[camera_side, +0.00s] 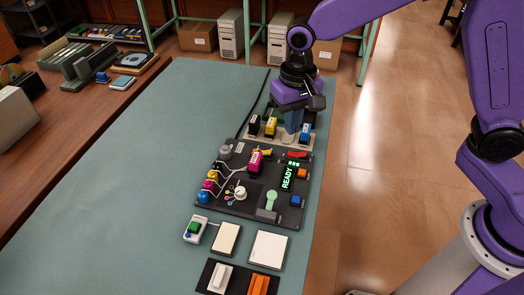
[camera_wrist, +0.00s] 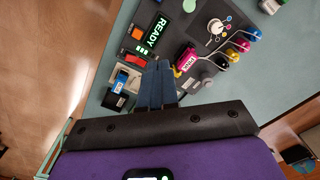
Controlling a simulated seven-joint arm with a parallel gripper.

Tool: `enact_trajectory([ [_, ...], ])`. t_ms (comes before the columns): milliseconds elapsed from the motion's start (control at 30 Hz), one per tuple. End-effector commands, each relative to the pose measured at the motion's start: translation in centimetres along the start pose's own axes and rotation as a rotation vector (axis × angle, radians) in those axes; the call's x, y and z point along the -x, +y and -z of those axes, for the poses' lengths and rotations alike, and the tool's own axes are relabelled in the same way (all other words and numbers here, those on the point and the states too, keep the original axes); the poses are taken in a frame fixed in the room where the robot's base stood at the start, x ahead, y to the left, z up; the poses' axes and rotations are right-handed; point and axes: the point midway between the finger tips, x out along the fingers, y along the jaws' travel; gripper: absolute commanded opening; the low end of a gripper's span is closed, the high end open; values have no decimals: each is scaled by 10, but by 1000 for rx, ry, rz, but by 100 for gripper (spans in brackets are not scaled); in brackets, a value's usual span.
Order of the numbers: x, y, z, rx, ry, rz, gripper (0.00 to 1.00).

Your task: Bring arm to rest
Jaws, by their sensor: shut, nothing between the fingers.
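My gripper (camera_side: 292,126) points down above the far end of the dark control panel (camera_side: 233,205). In the wrist view its fingers (camera_wrist: 158,68) are together, with nothing held. The fingers overlap the pale cartridge rack (camera_side: 282,139) in the side view; I cannot tell whether they touch it. A black cartridge (camera_side: 254,124), a yellow cartridge (camera_side: 270,127) and a blue cartridge (camera_side: 305,133) stand at the rack, the blue one close to the fingers. A magenta cartridge (camera_side: 254,162) sits on the panel. The panel's display (camera_side: 288,177) shows READY in green.
Several coloured knobs with pale tubes are at the panel's left side. A red switch (camera_side: 297,154) is near the rack. A green-button box (camera_side: 197,229), pale pads and a dark tray with white and orange pieces lie nearer. The green tabletop (camera_side: 115,200) is clear at left.

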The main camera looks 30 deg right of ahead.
Motion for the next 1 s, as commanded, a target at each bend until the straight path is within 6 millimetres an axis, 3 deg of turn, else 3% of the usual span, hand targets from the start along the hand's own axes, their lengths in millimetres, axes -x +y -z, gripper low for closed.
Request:
enact_trajectory([
  [100,19,19,-41,177,4,5,0],
  [300,39,58,-109,475,7,9,0],
  [600,49,129,-203,907,12,14,0],
  [800,46,162,-238,1093,14,16,0],
  [1000,44,170,-248,1146,13,16,0],
])
